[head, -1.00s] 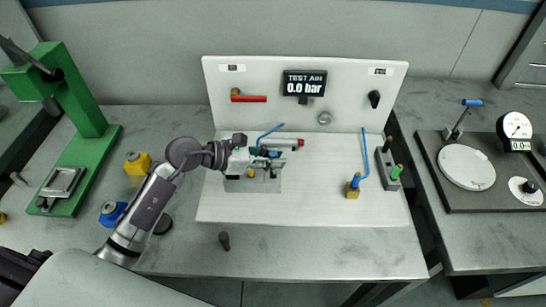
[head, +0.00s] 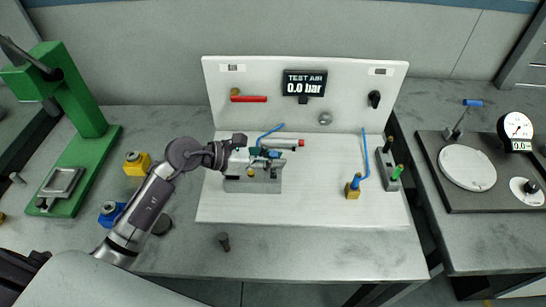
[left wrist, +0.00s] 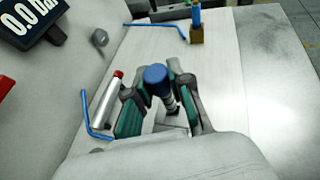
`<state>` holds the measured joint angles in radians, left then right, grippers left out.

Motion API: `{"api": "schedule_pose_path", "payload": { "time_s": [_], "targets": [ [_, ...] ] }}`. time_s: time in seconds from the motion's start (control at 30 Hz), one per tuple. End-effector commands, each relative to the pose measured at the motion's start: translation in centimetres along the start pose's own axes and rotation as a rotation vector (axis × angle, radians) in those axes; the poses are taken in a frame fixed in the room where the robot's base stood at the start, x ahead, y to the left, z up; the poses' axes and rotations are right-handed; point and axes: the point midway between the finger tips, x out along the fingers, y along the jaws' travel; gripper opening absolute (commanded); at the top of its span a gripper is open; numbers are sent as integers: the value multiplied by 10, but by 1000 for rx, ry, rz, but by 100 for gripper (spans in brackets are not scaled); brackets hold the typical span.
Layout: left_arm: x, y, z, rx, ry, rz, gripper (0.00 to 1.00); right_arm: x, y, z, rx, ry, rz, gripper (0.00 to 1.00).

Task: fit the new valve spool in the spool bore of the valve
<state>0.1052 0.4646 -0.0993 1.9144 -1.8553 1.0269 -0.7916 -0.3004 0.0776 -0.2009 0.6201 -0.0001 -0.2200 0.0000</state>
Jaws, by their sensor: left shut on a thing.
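My left gripper (head: 262,154) is at the valve fixture on the white board. In the left wrist view my left gripper (left wrist: 156,98) is shut on a blue-ended part (left wrist: 157,76), which looks like the valve spool. Its metal shank points down between the fingers. The blue end also shows in the head view (head: 274,154). The valve, with a silver cylinder and red end (head: 290,144), sits on a grey block (head: 252,185) beside and below the gripper. The fingers hide the bore, so I cannot tell whether the spool is in it. My right gripper is not in view.
A blue bent tube (head: 270,131) rises close behind the gripper. A brass fitting with a blue tube (head: 353,190) and a dark rack with green pieces (head: 392,172) stand to the right. A small dark part (head: 224,241) stands at the front. The board's front right is clear.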

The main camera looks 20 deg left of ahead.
Motion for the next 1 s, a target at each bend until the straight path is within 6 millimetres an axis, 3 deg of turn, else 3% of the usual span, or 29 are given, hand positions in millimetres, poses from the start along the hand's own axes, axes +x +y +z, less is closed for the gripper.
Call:
{"api": "schedule_pose_path", "payload": {
  "time_s": [0.7, 1.0],
  "targets": [
    [7, 0, -18, 0, 1, 0, 0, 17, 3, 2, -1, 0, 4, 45],
    [4, 0, -11, -1, 1, -1, 0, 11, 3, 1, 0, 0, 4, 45]
  ]
}}
